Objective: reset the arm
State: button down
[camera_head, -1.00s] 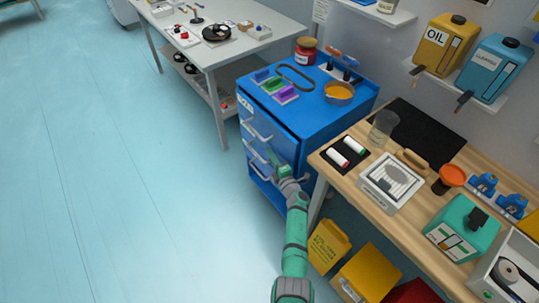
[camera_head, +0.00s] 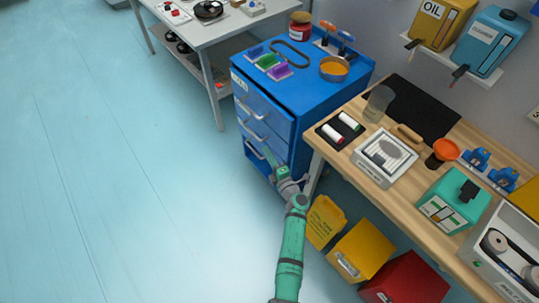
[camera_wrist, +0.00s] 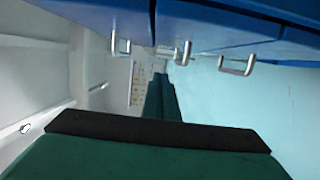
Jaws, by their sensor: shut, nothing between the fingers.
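My arm reaches up from the bottom edge of the head view, in front of the blue drawer cabinet (camera_head: 312,98). My gripper (camera_head: 268,153) is shut and empty, close to the cabinet's lower drawer fronts. I cannot tell whether it touches them. In the wrist view, the dark green gripper (camera_wrist: 160,97) points away from the camera. Three metal drawer handles, one of them the middle handle (camera_wrist: 183,53), hang from the blue fronts above it. All are clear of the fingers.
The wooden bench (camera_head: 398,205) stands close on the right, with a tray, cup and bottles on it. Yellow bins (camera_head: 362,249) and a red bin (camera_head: 408,280) sit below it. A grey table (camera_head: 209,41) is behind. Open floor (camera_head: 110,190) lies to the left.

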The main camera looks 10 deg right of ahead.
jog(key=shift+s+d, duration=0.25)
jog(key=shift+s, duration=0.1)
jog(key=s+a+r+m+t+h, duration=0.1)
jog(key=s+a+m, duration=0.3)
jog(key=s, duration=0.5)
jog(key=s+a+r+m+h, duration=0.1)
jog(key=s+a+m+h, duration=0.2)
jog(key=s, duration=0.5)
jog(key=s+a+r+m+t, duration=0.1)
jog(key=s+a+m, duration=0.35)
jog(key=s, duration=0.45)
jog(key=s+d+r+m+g, duration=0.1)
jog(key=s+r+m, duration=0.2)
jog(key=s, duration=0.4)
jog(key=s+d+r+m+g+h, duration=0.1)
jog(key=s+r+m, duration=0.3)
jog(key=s+r, duration=0.2)
jog(key=s+d+r+m+g, duration=0.1)
jog(key=s+r+m, duration=0.2)
jog(key=s, duration=0.7)
notch_tip(320, 180, up, 2)
jog(key=shift+s+d+r+g+h, duration=0.1)
jog(key=shift+s+d+g+h, duration=0.1)
jog(key=shift+d+g+h, duration=0.15)
